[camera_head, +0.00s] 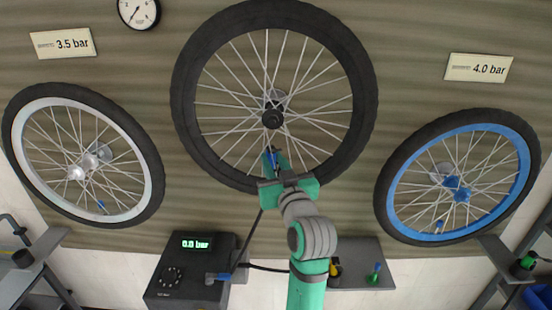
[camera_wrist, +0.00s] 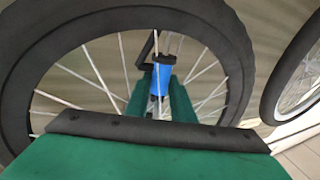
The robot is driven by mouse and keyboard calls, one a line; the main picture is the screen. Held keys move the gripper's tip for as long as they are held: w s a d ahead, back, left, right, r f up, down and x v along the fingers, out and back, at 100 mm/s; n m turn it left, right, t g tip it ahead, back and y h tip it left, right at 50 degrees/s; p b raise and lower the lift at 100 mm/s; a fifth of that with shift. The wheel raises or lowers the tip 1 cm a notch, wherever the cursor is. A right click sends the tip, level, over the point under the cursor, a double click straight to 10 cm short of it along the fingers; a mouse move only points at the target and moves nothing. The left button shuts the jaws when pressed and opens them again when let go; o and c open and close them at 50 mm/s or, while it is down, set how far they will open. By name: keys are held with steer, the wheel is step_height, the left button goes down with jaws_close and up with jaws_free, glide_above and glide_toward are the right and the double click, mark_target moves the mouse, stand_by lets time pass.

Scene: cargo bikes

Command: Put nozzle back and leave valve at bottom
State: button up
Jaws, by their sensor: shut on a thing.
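My gripper (camera_head: 273,165) is at the bottom of the middle wheel (camera_head: 357,92), in front of its lower spokes and rim. Its green fingers are shut on a blue nozzle (camera_head: 270,158), which also shows between the fingers in the wrist view (camera_wrist: 161,80). The nozzle has a black end bent to one side. A black hose (camera_head: 254,235) hangs below my gripper toward the inflator box (camera_head: 165,298). The box display reads 0.0 bar. The middle wheel's valve is not clearly visible, and I cannot tell whether the nozzle touches it.
A white-rimmed wheel (camera_head: 150,170) hangs left under a 3.5 bar sign (camera_head: 62,43). A blue-rimmed wheel (camera_head: 523,165) hangs right under a 4.0 bar sign (camera_head: 478,68). A small grey shelf (camera_head: 365,250) with small items is behind my arm. A round gauge (camera_head: 138,12) is at the top.

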steer(key=shift+s+d+r, duration=0.1)
steer(key=shift+d+r, duration=0.1)
steer(key=shift+r, duration=0.2)
jaws_close()
steer(key=shift+r, duration=0.45)
steer(key=shift+c, duration=0.2)
jaws_free()
steer(key=shift+r, duration=0.3)
steer(key=v, duration=1.2)
steer(key=shift+r, duration=0.35)
